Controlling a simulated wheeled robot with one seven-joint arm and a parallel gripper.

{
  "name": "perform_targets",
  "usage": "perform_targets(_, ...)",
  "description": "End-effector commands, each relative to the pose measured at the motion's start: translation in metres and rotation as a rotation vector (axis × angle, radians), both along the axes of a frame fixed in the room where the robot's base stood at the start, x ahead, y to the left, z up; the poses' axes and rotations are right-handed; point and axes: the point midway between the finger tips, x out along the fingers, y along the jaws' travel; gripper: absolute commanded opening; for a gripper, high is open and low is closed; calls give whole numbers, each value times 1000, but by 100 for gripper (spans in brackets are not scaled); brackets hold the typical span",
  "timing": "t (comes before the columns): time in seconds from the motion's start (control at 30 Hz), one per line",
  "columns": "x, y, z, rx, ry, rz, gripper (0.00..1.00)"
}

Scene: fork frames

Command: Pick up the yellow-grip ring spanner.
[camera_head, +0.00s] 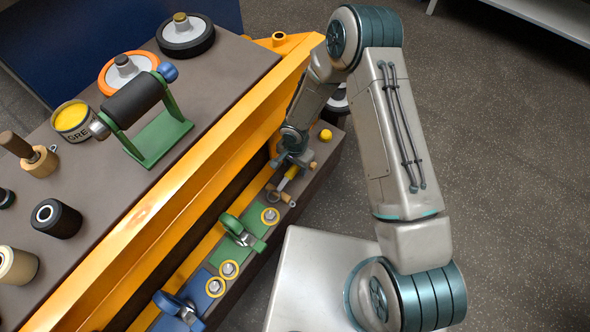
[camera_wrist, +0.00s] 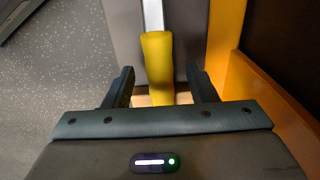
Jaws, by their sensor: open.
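The ring spanner's yellow grip (camera_wrist: 158,62) shows in the wrist view, with part of its pale metal shaft (camera_wrist: 153,14) running off the top edge. The grip lies between the two fingers of my gripper (camera_wrist: 160,88), with a gap on each side. My gripper is open. In the head view the yellow grip (camera_head: 291,172) shows small on the dark lower shelf, and my gripper (camera_head: 293,160) is over it, partly covering it. The ring end of the spanner is not clear in either view.
An orange beam (camera_head: 190,165) runs alongside the shelf, close to my gripper's right in the wrist view (camera_wrist: 226,45). A wooden-handled piece (camera_head: 280,195), a green clamp (camera_head: 241,232) and a blue clamp (camera_head: 178,308) stand nearer along the shelf. A yellow knob (camera_head: 325,135) sits beyond.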

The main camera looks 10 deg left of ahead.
Motion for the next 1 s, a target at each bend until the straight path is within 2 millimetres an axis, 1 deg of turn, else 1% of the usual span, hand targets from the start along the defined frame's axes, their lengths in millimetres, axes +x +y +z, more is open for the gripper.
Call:
perform_targets(0.07,0,0,-4,0,0,0,52)
perform_targets(0.27,0,0,-3,0,0,1,52)
perform_targets(0.3,0,0,-3,0,0,1,41)
perform_targets(0.37,0,0,-3,0,0,1,24)
perform_targets(0.4,0,0,-3,0,0,1,13)
perform_targets(0.43,0,0,-3,0,0,1,5)
perform_targets(0.47,0,0,-3,0,0,1,0)
perform_targets(0.77,0,0,-2,1,0,1,0)
perform_targets(0.87,0,0,3,1,-2,0,0)
perform_targets(1.0,1,1,18,1,-2,1,0)
